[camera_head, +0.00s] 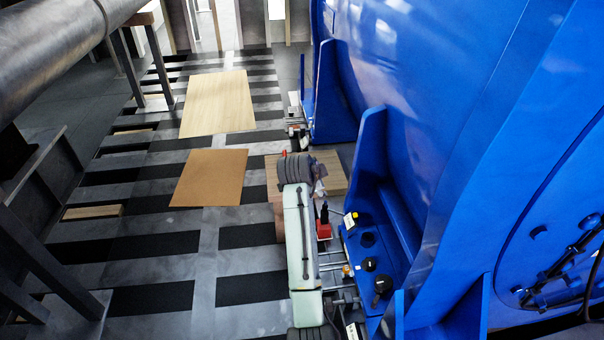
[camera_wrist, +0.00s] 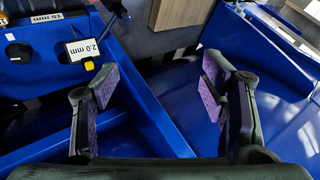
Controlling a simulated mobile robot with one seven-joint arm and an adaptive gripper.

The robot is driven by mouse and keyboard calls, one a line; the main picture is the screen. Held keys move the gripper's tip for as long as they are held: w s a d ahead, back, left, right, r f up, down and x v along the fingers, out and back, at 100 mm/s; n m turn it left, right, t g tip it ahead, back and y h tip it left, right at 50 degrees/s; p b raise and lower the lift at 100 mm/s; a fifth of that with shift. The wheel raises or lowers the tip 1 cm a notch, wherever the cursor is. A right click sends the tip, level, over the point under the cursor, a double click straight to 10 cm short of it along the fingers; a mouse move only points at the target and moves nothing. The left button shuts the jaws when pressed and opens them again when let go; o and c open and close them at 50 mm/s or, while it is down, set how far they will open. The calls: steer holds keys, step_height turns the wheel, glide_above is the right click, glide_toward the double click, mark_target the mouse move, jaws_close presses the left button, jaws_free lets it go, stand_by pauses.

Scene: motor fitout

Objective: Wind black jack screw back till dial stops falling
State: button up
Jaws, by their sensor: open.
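My gripper (camera_wrist: 158,82) is open in the wrist view, its two purple-padded fingers wide apart with nothing between them. It hangs over the blue metalwork of the motor (camera_wrist: 150,105). In the head view my gripper is mostly hidden behind my arm. Black round parts sit on the motor's blue foot: an upper one (camera_head: 368,240), a middle one (camera_head: 370,264) and a larger lower one (camera_head: 383,285). I cannot tell which is the jack screw. A black round part (camera_wrist: 18,52) also shows at the wrist view's left, apart from the fingers. I cannot make out a dial face or reading.
The big blue motor housing (camera_head: 450,110) fills the right. Brown boards (camera_head: 210,177) lie on the slatted floor.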

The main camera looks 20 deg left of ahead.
steer(key=shift+n+t+y, duration=0.5)
steer(key=shift+n+t, duration=0.1)
steer(key=shift+n, duration=0.1)
steer(key=shift+s+a+r, duration=0.1)
steer(key=shift+a+r, duration=0.6)
steer(key=shift+a, duration=0.15)
steer(key=shift+s+a+r, duration=0.1)
steer(key=shift+a+r, duration=0.55)
steer(key=shift+a, duration=0.2)
